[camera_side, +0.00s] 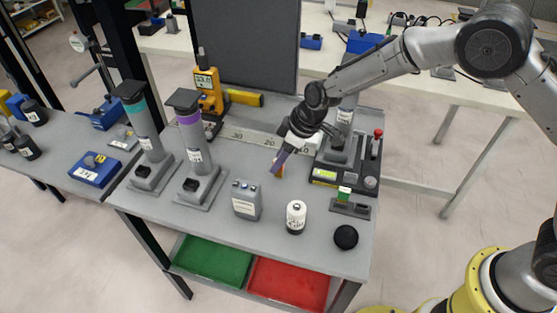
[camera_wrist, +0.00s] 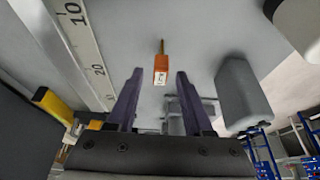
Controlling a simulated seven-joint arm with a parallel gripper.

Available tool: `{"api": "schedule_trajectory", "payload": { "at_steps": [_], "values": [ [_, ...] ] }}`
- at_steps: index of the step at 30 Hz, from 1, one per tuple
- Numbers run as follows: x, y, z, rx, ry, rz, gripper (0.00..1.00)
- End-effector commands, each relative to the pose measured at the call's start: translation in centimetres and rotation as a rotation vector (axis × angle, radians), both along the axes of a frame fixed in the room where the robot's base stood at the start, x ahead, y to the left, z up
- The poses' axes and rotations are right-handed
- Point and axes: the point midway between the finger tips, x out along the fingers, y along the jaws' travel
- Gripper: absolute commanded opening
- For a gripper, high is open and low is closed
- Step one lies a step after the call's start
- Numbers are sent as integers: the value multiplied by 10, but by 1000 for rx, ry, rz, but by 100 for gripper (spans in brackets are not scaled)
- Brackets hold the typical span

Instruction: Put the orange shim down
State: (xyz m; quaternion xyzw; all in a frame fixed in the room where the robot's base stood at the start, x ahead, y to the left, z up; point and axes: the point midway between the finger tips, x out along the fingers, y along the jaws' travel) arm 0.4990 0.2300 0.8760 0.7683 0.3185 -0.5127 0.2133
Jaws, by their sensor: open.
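The orange shim (camera_wrist: 161,72) shows in the wrist view as a small orange piece with a white label and a thin dark-yellow end. It appears between the tips of my gripper (camera_wrist: 159,76), with a gap on each side. The purple fingers are spread. In the side view my gripper (camera_side: 279,168) points down at the grey bench top (camera_side: 262,153), its fingertips close to the surface. A sliver of the shim (camera_side: 282,172) shows beside the fingertip; the rest is hidden. I cannot tell whether it rests flat on the bench.
A ruler strip (camera_side: 250,137) lies behind my gripper. A black fixture (camera_side: 345,176) is at right, and two columns (camera_side: 193,150) at left.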

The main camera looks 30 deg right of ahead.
Motion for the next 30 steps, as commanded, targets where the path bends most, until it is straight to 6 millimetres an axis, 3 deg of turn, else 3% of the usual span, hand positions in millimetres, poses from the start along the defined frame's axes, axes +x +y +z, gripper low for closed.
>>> {"api": "schedule_trajectory", "payload": {
  "at_steps": [9,15,30],
  "values": [
    [-17,-18,61,2,-4,-2,51],
    [-26,-26,89,1,-2,-1,51],
    [-34,-36,110,1,-3,-17,51]
  ]
}}
